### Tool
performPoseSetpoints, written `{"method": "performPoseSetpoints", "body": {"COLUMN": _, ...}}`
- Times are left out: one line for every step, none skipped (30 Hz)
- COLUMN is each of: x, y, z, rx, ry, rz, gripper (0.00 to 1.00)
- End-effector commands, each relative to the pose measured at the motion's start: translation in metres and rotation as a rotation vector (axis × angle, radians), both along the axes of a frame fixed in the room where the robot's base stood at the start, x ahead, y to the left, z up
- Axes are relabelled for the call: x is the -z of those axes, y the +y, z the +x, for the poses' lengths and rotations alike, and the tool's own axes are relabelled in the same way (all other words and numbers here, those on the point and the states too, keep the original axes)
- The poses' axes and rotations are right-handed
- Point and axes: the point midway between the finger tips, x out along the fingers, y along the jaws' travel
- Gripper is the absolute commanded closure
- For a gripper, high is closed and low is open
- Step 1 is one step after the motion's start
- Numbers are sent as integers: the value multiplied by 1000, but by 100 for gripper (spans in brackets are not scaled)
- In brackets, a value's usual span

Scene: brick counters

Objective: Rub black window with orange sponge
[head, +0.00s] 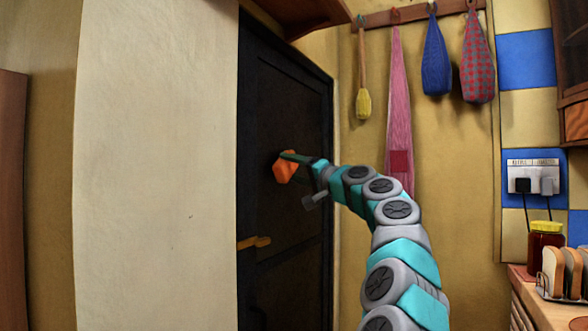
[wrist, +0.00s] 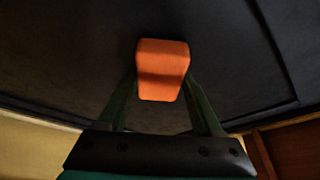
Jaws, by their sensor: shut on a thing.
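The black window (head: 290,120) appears as a dark panelled surface in a dark frame, left of centre in the head view; it also fills most of the wrist view (wrist: 70,60). The orange sponge (head: 285,167) is in front of its middle part. In the wrist view the sponge (wrist: 162,70) sits between the two fingers of my gripper (wrist: 162,88). My gripper is shut on it, and the sponge's far end faces the black surface. I cannot tell whether the sponge touches the surface.
A pale wall edge (head: 155,160) stands left of the black panel. A yellowish handle (head: 254,242) sits low on the panel. Hanging cloths and bags (head: 436,60) are on a rail at right. A counter with a jar (head: 545,250) and toast rack (head: 560,275) is at lower right.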

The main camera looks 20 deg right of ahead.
Motion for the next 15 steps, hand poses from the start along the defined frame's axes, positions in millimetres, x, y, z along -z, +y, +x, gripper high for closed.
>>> {"method": "performPoseSetpoints", "body": {"x": 0, "y": 1, "z": 1, "rx": 0, "ry": 0, "rz": 0, "gripper": 77}}
{"method": "performPoseSetpoints", "body": {"x": 0, "y": 1, "z": 1, "rx": 0, "ry": 0, "rz": 0, "gripper": 77}}
{"method": "performPoseSetpoints", "body": {"x": 0, "y": 2, "z": 2, "rx": 0, "ry": 0, "rz": 0, "gripper": 77}}
{"method": "performPoseSetpoints", "body": {"x": 0, "y": 2, "z": 2, "rx": 0, "ry": 0, "rz": 0, "gripper": 77}}
{"method": "performPoseSetpoints", "body": {"x": 0, "y": 2, "z": 3, "rx": -1, "ry": 0, "rz": 0, "gripper": 77}}
{"method": "performPoseSetpoints", "body": {"x": 0, "y": 3, "z": 3, "rx": -1, "ry": 0, "rz": 0, "gripper": 77}}
{"method": "performPoseSetpoints", "body": {"x": 0, "y": 3, "z": 4, "rx": -1, "ry": 0, "rz": 0, "gripper": 77}}
{"method": "performPoseSetpoints", "body": {"x": 0, "y": 3, "z": 4, "rx": -1, "ry": 0, "rz": 0, "gripper": 77}}
{"method": "performPoseSetpoints", "body": {"x": 0, "y": 4, "z": 5, "rx": 0, "ry": 0, "rz": 0, "gripper": 77}}
{"method": "performPoseSetpoints", "body": {"x": 0, "y": 4, "z": 5, "rx": 0, "ry": 0, "rz": 0, "gripper": 77}}
{"method": "performPoseSetpoints", "body": {"x": 0, "y": 4, "z": 5, "rx": 0, "ry": 0, "rz": 0, "gripper": 77}}
{"method": "performPoseSetpoints", "body": {"x": -1, "y": 3, "z": 5, "rx": 0, "ry": 0, "rz": 0, "gripper": 77}}
{"method": "performPoseSetpoints", "body": {"x": -2, "y": 2, "z": 6, "rx": 0, "ry": 0, "rz": 0, "gripper": 77}}
{"method": "performPoseSetpoints", "body": {"x": -2, "y": 1, "z": 7, "rx": 1, "ry": 0, "rz": 0, "gripper": 77}}
{"method": "performPoseSetpoints", "body": {"x": -4, "y": -2, "z": 9, "rx": 2, "ry": 0, "rz": 1, "gripper": 77}}
